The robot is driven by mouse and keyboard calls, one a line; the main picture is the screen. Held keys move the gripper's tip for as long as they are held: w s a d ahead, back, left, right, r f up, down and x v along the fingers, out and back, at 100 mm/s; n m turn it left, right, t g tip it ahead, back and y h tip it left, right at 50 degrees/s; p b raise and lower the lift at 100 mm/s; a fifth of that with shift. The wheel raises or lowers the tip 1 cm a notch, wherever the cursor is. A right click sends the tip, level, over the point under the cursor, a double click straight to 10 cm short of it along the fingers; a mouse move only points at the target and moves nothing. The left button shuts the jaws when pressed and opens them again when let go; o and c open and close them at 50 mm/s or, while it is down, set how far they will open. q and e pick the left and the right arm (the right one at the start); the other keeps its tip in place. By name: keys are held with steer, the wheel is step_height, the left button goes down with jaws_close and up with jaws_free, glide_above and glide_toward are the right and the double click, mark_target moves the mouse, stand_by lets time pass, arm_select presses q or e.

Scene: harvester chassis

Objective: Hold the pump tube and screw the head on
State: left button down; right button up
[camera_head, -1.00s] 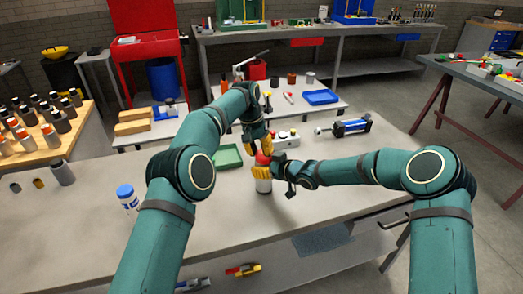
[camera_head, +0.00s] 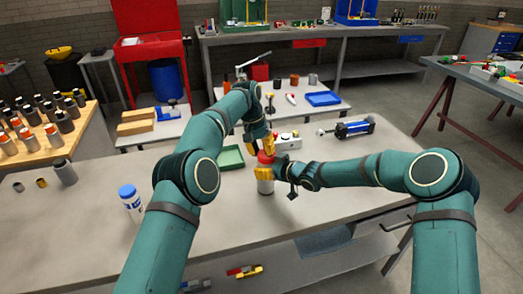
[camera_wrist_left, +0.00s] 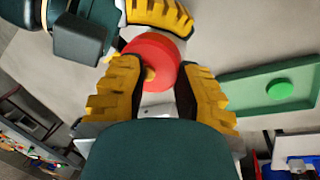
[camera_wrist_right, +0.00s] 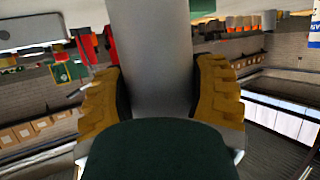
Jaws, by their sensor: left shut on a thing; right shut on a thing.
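The pump tube (camera_head: 265,186) is a pale grey cylinder standing upright on the workbench near its middle. My right gripper (camera_head: 264,172) is shut around the tube's upper part from the right; the right wrist view shows the grey tube (camera_wrist_right: 150,60) between both yellow-padded fingers (camera_wrist_right: 158,95). The red head (camera_head: 266,157) sits at the top of the tube. My left gripper (camera_head: 268,146) comes from above and is shut on the head; the left wrist view shows the round red head (camera_wrist_left: 150,58) between its fingers (camera_wrist_left: 158,88). The joint between head and tube is mostly hidden by the fingers.
A green tray (camera_head: 230,157) lies just left of the grippers, with a green disc (camera_wrist_left: 280,90) in it. A blue-and-black cylinder device (camera_head: 353,128) lies at the bench's right. A white bottle with blue lid (camera_head: 130,200) stands at left. The front bench area is clear.

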arm_select(q)
steer(key=shift+w, duration=0.1)
arm_select(e)
steer(key=shift+f, duration=0.1)
arm_select(q)
steer(key=c, duration=0.8)
jaws_free()
arm_select(e)
jaws_close()
arm_select(q)
steer(key=o, duration=0.7)
steer(key=shift+c, duration=0.2)
arm_select(e)
steer(key=shift+s, duration=0.1)
steer(key=o, duration=1.4)
jaws_free()
steer(key=shift+f, duration=0.1)
steer(key=v, duration=1.2)
steer(key=shift+r, duration=0.2)
